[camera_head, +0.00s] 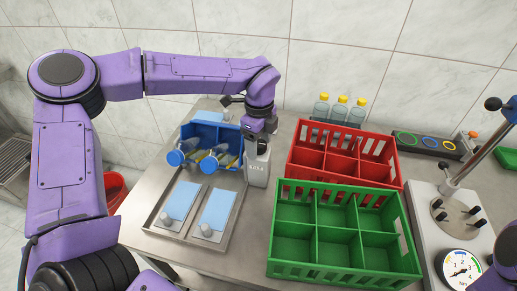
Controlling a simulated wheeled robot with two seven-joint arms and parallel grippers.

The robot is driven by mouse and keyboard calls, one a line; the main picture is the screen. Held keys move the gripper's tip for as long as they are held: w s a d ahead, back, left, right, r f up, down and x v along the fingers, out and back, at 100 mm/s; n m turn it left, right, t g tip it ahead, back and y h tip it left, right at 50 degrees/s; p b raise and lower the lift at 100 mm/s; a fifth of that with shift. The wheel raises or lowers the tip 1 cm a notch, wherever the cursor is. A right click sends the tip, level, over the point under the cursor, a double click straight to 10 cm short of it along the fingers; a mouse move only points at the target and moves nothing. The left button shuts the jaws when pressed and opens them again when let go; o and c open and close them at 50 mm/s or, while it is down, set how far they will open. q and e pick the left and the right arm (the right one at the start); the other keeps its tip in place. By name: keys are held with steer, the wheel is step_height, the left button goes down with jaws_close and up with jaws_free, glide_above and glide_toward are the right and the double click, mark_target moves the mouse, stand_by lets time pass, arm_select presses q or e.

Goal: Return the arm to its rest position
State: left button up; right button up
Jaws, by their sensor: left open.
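My left arm is purple and reaches in from the left, bent over the table. Its grey gripper (257,180) hangs down beside the right side of the blue bin (213,131), left of the crates. The gripper is open, and I see nothing held in it. Its fingertips are hard to make out. Part of my right arm shows at the bottom right corner, with its gripper out of the picture.
A red crate (345,172) has three yellow-capped bottles (339,109) at its back. An empty green crate (345,272) stands in front. A metal tray (185,238) holds light blue pads. A gauge (460,266) and a lever stand (447,211) are at right.

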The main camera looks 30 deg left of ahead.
arm_select(q)
steer(key=n+b, duration=0.1)
steer(key=n, duration=0.1)
steer(key=n+b, duration=0.2)
steer(key=shift+f+b, duration=0.3)
steer(key=shift+f, duration=0.1)
steer(key=shift+r+n, duration=0.2)
steer(key=shift+n, duration=0.1)
steer(key=shift+r, duration=0.2)
steer(key=c, duration=1)
steer(key=shift+o, duration=0.2)
steer(key=m+p, duration=0.2)
steer(key=shift+r+m, duration=0.2)
steer(key=shift+m, duration=0.1)
steer(key=shift+m+p, duration=0.9)
steer(key=shift+m, duration=0.2)
steer(key=o, duration=1.2)
steer(key=shift+f+b, duration=0.3)
arm_select(e)
steer(key=shift+f, duration=0.95)
